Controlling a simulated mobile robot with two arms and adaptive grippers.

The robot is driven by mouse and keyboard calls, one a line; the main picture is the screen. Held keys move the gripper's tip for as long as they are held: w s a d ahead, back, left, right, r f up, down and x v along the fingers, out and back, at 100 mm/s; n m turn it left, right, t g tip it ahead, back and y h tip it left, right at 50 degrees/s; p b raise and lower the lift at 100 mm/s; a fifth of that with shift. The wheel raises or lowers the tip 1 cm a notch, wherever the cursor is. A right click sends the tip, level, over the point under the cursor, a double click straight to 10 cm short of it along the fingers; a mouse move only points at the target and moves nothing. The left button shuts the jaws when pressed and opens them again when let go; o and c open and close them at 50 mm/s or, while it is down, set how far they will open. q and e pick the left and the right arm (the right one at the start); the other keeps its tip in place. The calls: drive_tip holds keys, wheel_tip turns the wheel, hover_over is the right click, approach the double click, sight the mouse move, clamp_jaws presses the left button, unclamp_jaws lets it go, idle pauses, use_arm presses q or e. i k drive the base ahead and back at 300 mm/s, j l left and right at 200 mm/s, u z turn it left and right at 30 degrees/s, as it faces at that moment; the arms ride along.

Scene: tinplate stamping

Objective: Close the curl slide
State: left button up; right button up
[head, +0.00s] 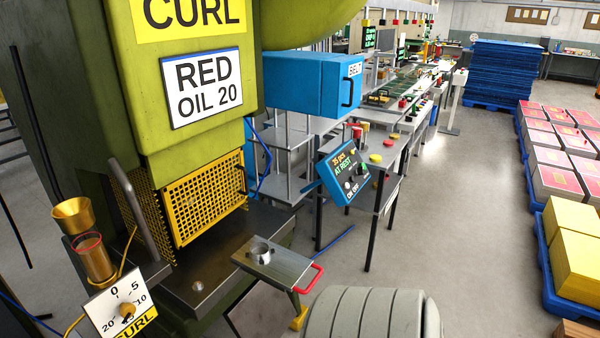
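The curl slide (288,270) is a flat metal plate sticking out from the front of the green press (190,130) marked CURL. A short silver ring-shaped piece (261,252) sits on it. A red handle (312,280) is at its outer right end. The slide is drawn out, clear of the yellow mesh guard (205,198) and the dark press bed (215,265). Neither of my grippers shows in the head view, so what they hold cannot be seen.
A CURL dial (120,310) and a brass cup (75,214) stand at the press's left front. A blue control panel (345,174) and a blue BELT box (313,83) are behind the slide. Yellow boxes (572,235) are at right. The middle floor is clear.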

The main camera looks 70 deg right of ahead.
sight(284, 268)
drive_tip(key=z, duration=2.3)
